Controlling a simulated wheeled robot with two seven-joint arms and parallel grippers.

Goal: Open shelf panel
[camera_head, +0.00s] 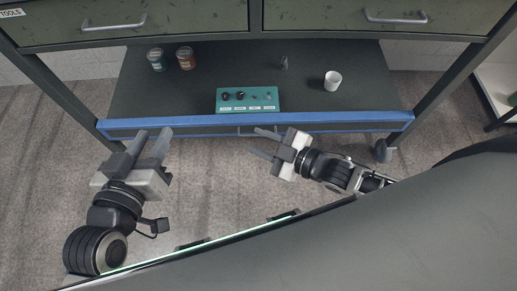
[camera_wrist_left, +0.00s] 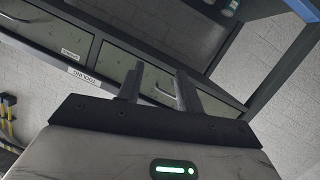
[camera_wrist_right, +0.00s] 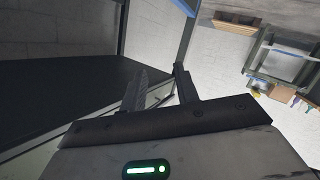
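The lower shelf of a workbench has a blue front edge (camera_head: 330,118) with a dark front panel (camera_head: 340,128) under it. A handle-like grey part shows at the middle of that panel, partly behind my right gripper. A teal control panel (camera_head: 247,99) with knobs and labels stands on the shelf. My left gripper (camera_head: 152,137) is open and empty, near the left end of the blue edge. My right gripper (camera_head: 262,144) is open and empty, close to the middle of the front panel; I cannot tell whether it touches. Both open finger pairs show in the left wrist (camera_wrist_left: 158,85) and right wrist (camera_wrist_right: 160,80) views.
Two small jars (camera_head: 171,59), a small dark item (camera_head: 284,63) and a white cup (camera_head: 332,81) stand on the shelf (camera_head: 240,65). Closed drawers with handles (camera_head: 396,17) are above. A caster wheel (camera_head: 382,150) is at the right. Floor in front is clear.

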